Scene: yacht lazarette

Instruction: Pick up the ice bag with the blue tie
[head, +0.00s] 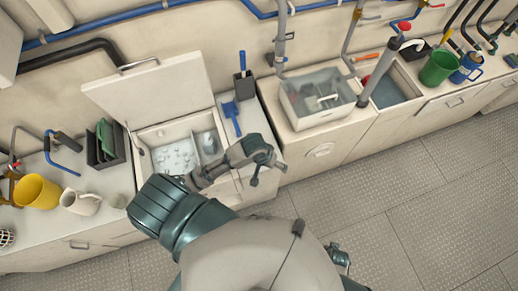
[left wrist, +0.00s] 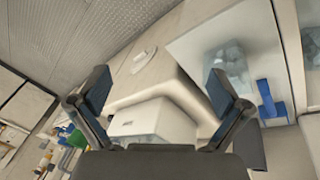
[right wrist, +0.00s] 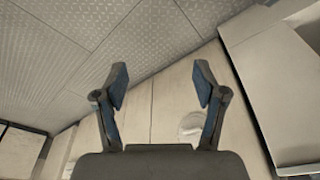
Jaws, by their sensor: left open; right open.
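An open white ice box (head: 143,143) is set in the counter, its lid (head: 150,95) raised. Pale, bluish ice contents (head: 172,157) fill its left compartment. A clear bag-like shape (head: 210,143) sits in the narrower right compartment. A clear ice bag (left wrist: 235,62) also shows in the left wrist view; I cannot make out a blue tie on any bag. My left gripper (head: 268,174) is open and empty, to the right of the ice box by the counter's front edge. My right gripper (right wrist: 161,82) is open and empty, facing the cabinet front and floor.
A blue scoop (head: 232,118) and dark holder (head: 244,86) stand right of the box. A clear bin (head: 318,100) is farther right, before a sink (head: 392,88). The floor (head: 430,190) is clear.

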